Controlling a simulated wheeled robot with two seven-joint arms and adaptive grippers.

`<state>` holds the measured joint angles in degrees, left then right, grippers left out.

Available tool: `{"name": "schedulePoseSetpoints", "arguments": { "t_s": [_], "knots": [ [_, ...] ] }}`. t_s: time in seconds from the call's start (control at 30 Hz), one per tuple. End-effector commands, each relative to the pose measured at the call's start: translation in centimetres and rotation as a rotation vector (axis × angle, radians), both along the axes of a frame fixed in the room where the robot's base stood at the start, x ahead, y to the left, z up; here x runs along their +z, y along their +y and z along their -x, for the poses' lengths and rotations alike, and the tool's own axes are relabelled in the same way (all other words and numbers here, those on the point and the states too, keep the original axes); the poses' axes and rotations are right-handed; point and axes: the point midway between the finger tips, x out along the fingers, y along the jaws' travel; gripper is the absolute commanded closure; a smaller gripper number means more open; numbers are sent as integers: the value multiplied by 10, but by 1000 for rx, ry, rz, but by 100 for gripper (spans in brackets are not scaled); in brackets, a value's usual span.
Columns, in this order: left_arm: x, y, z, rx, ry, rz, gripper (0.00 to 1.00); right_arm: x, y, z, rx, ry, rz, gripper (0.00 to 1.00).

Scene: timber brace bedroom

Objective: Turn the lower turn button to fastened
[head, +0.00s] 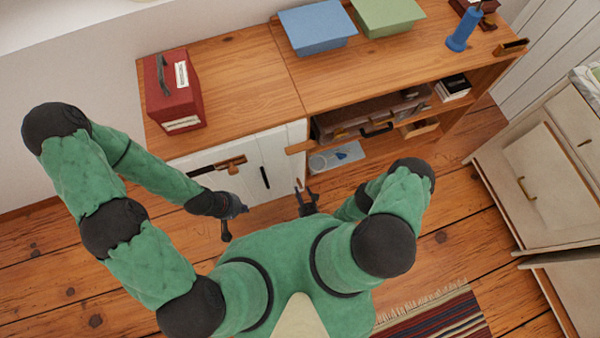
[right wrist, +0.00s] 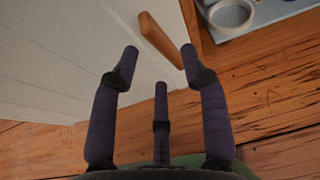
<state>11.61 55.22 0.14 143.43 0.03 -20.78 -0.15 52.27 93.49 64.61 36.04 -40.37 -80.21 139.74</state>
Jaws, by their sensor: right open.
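The lower turn button (right wrist: 160,38) is a wooden bar by the edge of the white cabinet door (right wrist: 60,50) in the right wrist view. It lies tilted there, its far end toward the upper left. My right gripper (right wrist: 158,65) is open and empty, its dark fingers pointing at the button and apart from it as far as I can see. In the head view my right gripper (head: 307,203) is in front of the door's lower right corner. My left gripper (head: 232,213) is low in front of the cabinet; its finger opening is unclear.
A wooden bar (head: 300,147) sits at the door's upper right edge, and a black handle (head: 264,177) is on the door. A blue tray (head: 338,157) is right of the door. A red box (head: 173,92) stands on the cabinet top. Drawers (head: 545,175) stand at right.

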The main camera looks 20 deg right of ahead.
Motion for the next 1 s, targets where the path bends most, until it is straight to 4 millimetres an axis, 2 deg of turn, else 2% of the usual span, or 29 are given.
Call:
{"name": "schedulePoseSetpoints", "arguments": {
  "t_s": [0.3,0.7,0.77,0.87,0.9,1.0],
  "knots": [
    [-9,0,0,0,0,0,100,-13,0,-30,2,-2,0,55],
    [-10,0,0,0,0,0,100,-14,-1,-35,-1,-1,-1,55],
    [-10,0,0,0,0,0,100,-14,-1,-35,-1,-1,0,69],
    [-10,0,0,0,0,0,100,-14,-1,-35,-1,-1,-1,97],
    [-10,0,0,0,0,0,100,-14,-1,-35,-1,-1,-1,100],
    [-10,0,0,0,0,0,100,-14,-1,-35,-1,-1,-1,100]
  ]
}}
